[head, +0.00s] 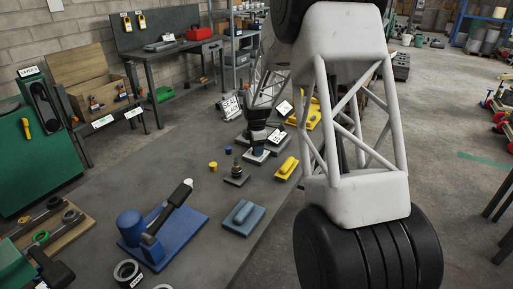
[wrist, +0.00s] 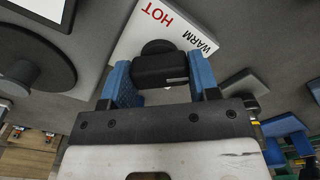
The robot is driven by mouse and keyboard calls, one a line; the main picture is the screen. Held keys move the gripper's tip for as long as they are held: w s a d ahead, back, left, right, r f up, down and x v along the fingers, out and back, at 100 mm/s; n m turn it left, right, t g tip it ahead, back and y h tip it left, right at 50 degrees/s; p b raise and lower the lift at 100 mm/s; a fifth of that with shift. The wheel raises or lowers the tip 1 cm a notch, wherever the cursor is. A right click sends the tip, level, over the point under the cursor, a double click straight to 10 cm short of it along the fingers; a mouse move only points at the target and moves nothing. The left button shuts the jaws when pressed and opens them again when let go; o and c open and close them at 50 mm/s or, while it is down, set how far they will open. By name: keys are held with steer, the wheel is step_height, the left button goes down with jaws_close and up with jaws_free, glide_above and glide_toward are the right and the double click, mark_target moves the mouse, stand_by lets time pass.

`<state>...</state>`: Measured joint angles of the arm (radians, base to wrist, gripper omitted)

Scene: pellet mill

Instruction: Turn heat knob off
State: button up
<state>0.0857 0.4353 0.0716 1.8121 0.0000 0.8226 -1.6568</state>
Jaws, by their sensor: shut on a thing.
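The heat knob (wrist: 160,66) is a black knob in the wrist view, on a white dial plate (wrist: 134,38). The plate reads HOT in red and WARM in black; no OFF mark can be seen, and part of the plate is hidden behind the knob and my gripper. My gripper (wrist: 163,76) has its two blue fingers shut on the knob, one on each side. In the head view my gripper (head: 258,148) is low over the table, and the knob is hidden under it. I cannot tell which mark the knob points to.
The grey table (head: 200,245) holds a yellow block (head: 287,169) and a small post on a dark base (head: 237,176) near my gripper. A blue block (head: 242,218) and a blue lever device (head: 160,225) stand nearer the camera. White sign cards stand behind my gripper.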

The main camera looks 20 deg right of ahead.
steer(key=shift+m, duration=0.3)
steer(key=m, duration=1.9)
steer(key=shift+m, duration=0.4)
steer(key=m, duration=0.6)
steer(key=shift+m, duration=0.3)
steer(key=o, duration=0.9)
